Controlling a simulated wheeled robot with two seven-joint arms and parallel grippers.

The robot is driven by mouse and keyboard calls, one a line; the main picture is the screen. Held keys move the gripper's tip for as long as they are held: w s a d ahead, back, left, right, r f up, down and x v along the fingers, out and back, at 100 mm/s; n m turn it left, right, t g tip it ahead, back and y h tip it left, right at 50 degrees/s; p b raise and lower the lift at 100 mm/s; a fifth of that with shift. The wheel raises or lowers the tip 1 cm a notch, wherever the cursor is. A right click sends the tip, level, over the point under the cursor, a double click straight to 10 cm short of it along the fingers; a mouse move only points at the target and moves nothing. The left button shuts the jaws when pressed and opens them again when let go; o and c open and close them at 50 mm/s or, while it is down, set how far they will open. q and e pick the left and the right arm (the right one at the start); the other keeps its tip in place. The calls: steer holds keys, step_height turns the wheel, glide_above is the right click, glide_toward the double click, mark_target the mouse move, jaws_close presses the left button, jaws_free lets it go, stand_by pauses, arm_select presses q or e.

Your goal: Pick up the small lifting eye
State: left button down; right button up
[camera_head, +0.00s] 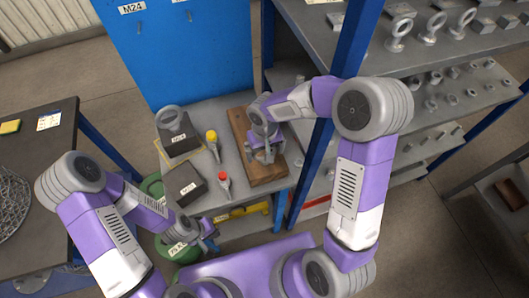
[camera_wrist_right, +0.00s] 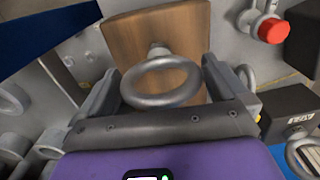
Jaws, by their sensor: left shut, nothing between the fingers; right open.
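A grey metal lifting eye (camera_wrist_right: 160,80), a round ring on a short shank, stands over a wooden board in the right wrist view. My right gripper (camera_wrist_right: 160,88) is open, with one finger on each side of the ring. I cannot tell whether the fingers touch it. In the head view my right gripper (camera_head: 264,153) is low over the wooden board (camera_head: 268,172), and it largely hides the eye there. My left gripper (camera_head: 209,236) is shut and empty, low near the front edge of the bench.
The grey bench (camera_head: 234,190) also holds a dark block with a large ring (camera_head: 172,119), another dark block (camera_head: 182,187), a yellow-topped piece (camera_head: 212,136) and a red-topped piece (camera_head: 223,177). A blue shelf post (camera_head: 310,168) rises close to the right. Shelves behind it hold several lifting eyes.

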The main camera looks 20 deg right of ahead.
steer(key=shift+w+f, duration=0.1)
steer(key=shift+f, duration=0.9)
steer(key=c, duration=0.9)
step_height(320, 180, up, 10)
steer(key=shift+r+p, duration=0.1)
steer(key=shift+p, duration=0.45)
